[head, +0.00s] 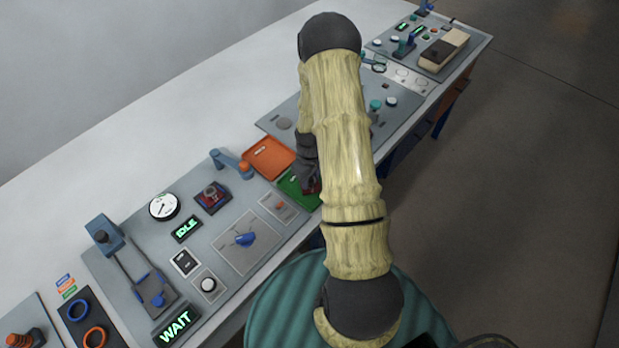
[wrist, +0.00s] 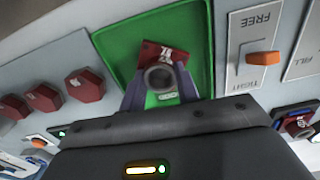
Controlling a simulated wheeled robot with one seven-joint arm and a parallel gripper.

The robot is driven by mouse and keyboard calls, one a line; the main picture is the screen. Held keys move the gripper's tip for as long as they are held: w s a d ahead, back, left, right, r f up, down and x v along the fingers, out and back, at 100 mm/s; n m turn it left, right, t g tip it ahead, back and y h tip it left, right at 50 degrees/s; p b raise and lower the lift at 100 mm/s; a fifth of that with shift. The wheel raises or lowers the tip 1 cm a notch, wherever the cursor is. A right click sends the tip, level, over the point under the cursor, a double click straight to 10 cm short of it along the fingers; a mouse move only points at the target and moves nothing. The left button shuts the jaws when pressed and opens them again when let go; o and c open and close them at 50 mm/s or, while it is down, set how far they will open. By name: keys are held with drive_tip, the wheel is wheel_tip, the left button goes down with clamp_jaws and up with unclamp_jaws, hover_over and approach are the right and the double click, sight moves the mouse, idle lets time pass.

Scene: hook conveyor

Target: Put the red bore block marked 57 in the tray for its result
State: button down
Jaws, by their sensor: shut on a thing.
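A red bore block (wrist: 168,53) with a dark round hole is held between the fingertips of my gripper (wrist: 161,78) in the wrist view. White digits on its face look turned and are hard to read. The block is over the green tray (wrist: 115,44), inside its outline; I cannot tell whether it touches the floor. In the head view my gripper (head: 309,180) is at the green tray (head: 293,191), and my arm hides part of it. The orange tray (head: 268,157) lies just behind the green one.
Several other red blocks (wrist: 84,86) stand in a row left of the green tray in the wrist view. A FREE/TIGHT switch (wrist: 262,59) is beside the tray. A gauge (head: 163,206), a blue lever (head: 228,162) and a red piece in a fixture (head: 212,196) are on the panel.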

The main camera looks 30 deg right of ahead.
drive_tip(key=shift+w, duration=0.1)
drive_tip(key=shift+s+f, duration=0.1)
drive_tip(key=shift+s, duration=0.15)
drive_tip(key=shift+w+f, duration=0.15)
drive_tip(key=shift+w, duration=0.05)
idle(0.7)
drive_tip(key=shift+s+f+b, duration=0.1)
drive_tip(key=shift+f+b, duration=0.2)
drive_tip(key=shift+b, duration=0.1)
idle(1.6)
drive_tip(key=c, duration=0.9)
unclamp_jaws()
drive_tip(key=shift+c, duration=0.2)
drive_tip(key=shift+o, duration=0.4)
drive_tip(key=o, duration=0.3)
